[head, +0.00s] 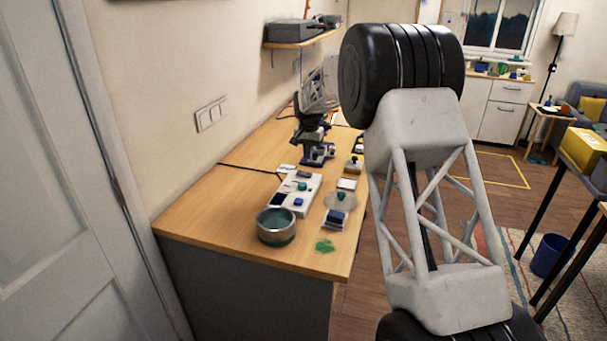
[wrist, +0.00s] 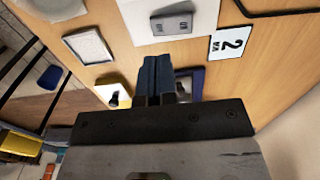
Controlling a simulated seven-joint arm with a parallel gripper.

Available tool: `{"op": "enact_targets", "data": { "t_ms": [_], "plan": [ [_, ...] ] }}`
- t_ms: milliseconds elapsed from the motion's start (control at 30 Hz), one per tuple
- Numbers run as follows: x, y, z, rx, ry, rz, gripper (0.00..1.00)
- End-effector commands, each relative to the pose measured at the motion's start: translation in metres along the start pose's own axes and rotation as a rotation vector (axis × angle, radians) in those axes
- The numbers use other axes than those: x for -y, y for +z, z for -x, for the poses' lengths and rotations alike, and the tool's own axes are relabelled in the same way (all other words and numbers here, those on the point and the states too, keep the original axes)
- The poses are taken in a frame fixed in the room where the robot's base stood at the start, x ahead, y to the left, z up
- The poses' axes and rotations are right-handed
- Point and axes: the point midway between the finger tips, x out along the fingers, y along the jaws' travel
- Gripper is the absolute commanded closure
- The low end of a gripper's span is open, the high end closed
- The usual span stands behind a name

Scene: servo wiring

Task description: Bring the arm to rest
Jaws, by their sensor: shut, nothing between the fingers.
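My gripper (wrist: 158,62) shows in the wrist view as two dark blue fingers pressed together, with nothing between them. It is above the wooden worktop (wrist: 262,65), and its fingers partly cover a blue square-framed part (wrist: 197,78). In the head view my arm's large grey lattice link and black joints fill the right middle. The dark wrist end of my arm (head: 311,130) is over the middle of the bench, beyond the white board; the fingertips are too small to make out there.
On the worktop (head: 205,205) are a white board (head: 307,184) with small parts, a grey bowl (head: 277,228) and a green piece (head: 325,246). A wall is left.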

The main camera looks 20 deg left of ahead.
Motion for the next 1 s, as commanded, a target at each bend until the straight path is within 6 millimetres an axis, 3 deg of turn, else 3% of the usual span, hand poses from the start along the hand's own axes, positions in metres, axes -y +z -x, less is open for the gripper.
{"op": "enact_targets", "data": {
  "t_ms": [667,867,1000],
  "plan": [
    [-0.005,0.002,0.006,-0.001,-0.001,-0.001,1.0],
    [-0.027,0.011,0.025,-0.008,-0.004,-0.002,1.0],
    [-0.052,0.024,0.045,-0.016,-0.007,-0.004,1.0]
  ]
}}
